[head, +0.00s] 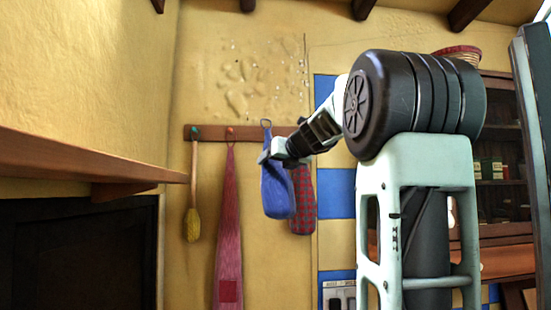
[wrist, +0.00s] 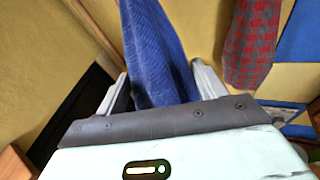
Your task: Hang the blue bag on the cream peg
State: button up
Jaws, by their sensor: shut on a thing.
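The blue bag (head: 277,192) hangs upright with its loop (head: 266,124) up at the peg rail (head: 212,133). My gripper (head: 271,154) is shut on the upper part of the bag, just below the rail. In the wrist view the blue bag (wrist: 153,55) lies between the two fingers of my gripper (wrist: 163,88). I cannot make out the cream peg; the bag's loop and my gripper cover that stretch of rail. I cannot tell whether the loop is around a peg or only in front of it.
A yellow brush (head: 192,224) hangs from a green peg (head: 194,131), and a red cloth (head: 229,230) from an orange peg (head: 229,130). A red checked item (head: 303,205) hangs close right of the bag. A wooden shelf (head: 90,160) juts out at left.

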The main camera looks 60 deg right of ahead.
jog(key=shift+s+d+r, duration=0.25)
jog(key=shift+r, duration=0.3)
jog(key=w+d+f, duration=0.2)
jog(key=w+d, duration=0.4)
jog(key=d, duration=0.2)
jog(key=shift+w+d+b, duration=0.15)
jog(key=shift+w+b, duration=0.15)
jog(key=shift+w, duration=0.1)
dwell(0.6)
dwell(0.6)
jog(key=o, duration=1.1)
jog(key=shift+c, duration=0.2)
jog(key=shift+s, duration=0.15)
